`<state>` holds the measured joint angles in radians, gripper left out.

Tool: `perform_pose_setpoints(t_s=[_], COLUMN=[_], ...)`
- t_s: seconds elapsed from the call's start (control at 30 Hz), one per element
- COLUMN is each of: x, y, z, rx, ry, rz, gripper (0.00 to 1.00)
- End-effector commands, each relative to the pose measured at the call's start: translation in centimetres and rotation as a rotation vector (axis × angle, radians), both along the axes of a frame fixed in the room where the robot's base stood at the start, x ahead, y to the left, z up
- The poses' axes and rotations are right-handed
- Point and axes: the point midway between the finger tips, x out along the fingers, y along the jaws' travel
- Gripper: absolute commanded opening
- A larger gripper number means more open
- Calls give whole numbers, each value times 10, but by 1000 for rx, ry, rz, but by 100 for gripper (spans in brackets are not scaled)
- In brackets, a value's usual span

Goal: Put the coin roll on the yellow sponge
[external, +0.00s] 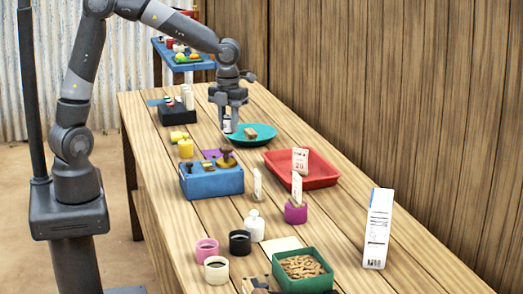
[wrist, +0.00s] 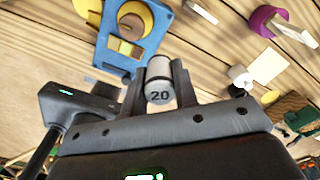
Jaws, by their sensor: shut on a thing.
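The coin roll (wrist: 160,92), a short grey-white cylinder marked 20, is held between the two fingers of my gripper (wrist: 158,82) in the wrist view. In the external view my gripper (external: 228,123) points down at the left edge of the teal plate, with the pale roll (external: 227,126) partly hidden between its fingers. I cannot tell whether the roll touches anything below. A small flat yellow thing (external: 178,136), perhaps the yellow sponge, lies left of my gripper, behind a yellow cylinder (external: 186,148). A yellow piece also shows in the wrist view (wrist: 88,10).
The teal plate (external: 265,130) bears a brown block (external: 250,133). A blue box (external: 212,184) with a stamp stands nearer the camera, beside a red tray (external: 318,180). A black box (external: 173,116) stands behind. Cups, a white bottle (external: 254,227) and a green bin (external: 303,286) crowd the near end.

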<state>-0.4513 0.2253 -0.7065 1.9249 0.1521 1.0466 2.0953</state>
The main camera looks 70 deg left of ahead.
Motion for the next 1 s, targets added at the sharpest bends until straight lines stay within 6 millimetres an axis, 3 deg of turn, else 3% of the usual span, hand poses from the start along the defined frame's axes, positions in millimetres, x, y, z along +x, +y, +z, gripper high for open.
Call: perform_pose_setpoints(t_s=[0.03,0.27,0.5,0.6,0.8,0.9,1.0], x=[7,15,-8,-22,-43,-51,-50], y=[29,154,278,313,357,372,370], z=[0,0,-1,-1,-2,-2,-20], rx=[0,3,9,11,13,15,12], ry=[-1,0,0,1,3,3,8], rz=[56,281,503,569,652,681,678], gripper=[0,0,0,0,0,0,0])
